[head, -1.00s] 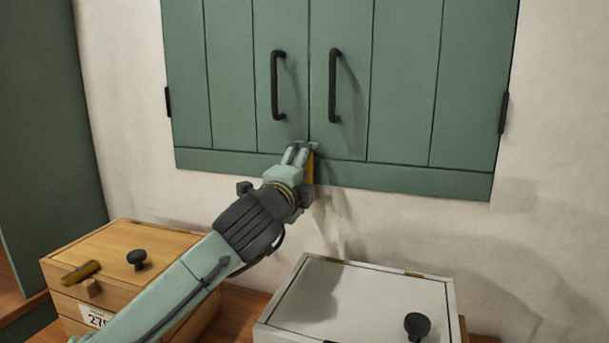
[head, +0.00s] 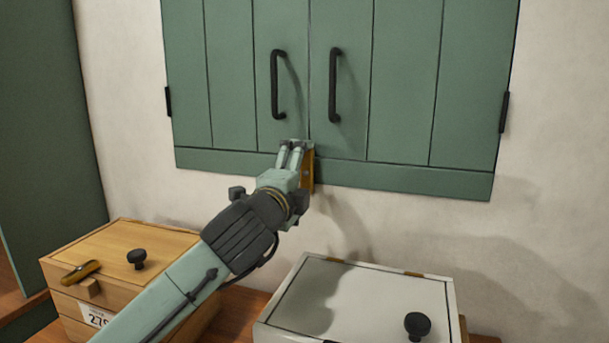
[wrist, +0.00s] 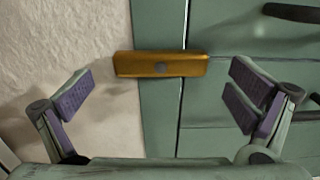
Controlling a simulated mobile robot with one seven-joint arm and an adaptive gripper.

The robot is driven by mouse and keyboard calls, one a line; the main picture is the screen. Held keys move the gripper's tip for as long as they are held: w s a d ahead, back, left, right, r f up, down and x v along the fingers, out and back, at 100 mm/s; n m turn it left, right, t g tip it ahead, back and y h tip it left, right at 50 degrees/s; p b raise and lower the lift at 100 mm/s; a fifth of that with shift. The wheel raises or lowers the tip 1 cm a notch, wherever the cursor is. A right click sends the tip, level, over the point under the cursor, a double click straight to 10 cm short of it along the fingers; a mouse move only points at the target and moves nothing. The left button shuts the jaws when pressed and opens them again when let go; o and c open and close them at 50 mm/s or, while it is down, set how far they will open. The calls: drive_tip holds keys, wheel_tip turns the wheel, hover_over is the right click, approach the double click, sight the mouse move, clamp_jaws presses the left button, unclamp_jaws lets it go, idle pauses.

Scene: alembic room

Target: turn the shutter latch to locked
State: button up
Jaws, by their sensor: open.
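The shutter latch is a brass bar (wrist: 160,65) with a grey pivot in its middle. In the wrist view it lies across the shutter's bottom rail, one end over the wall and the other reaching past the seam. In the head view its brass edge (head: 307,175) shows upright just right of my gripper (head: 291,148), partly hidden by it. The green shutters (head: 340,172) are closed, with their seam above the latch. In the wrist view my gripper (wrist: 158,97) is open, its purple pads on either side of the bar's ends, with no visible contact.
Two black handles (head: 278,85) (head: 335,85) stand out from the shutters above my gripper. Below are a wooden box (head: 180,240) with a black knob and brass catch, and a pale-lidded box (head: 390,290) with a black knob. The wall between is clear.

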drive_tip(key=v, duration=0.9)
drive_tip(key=shift+s, duration=0.2)
drive_tip(key=shift+r, duration=0.15)
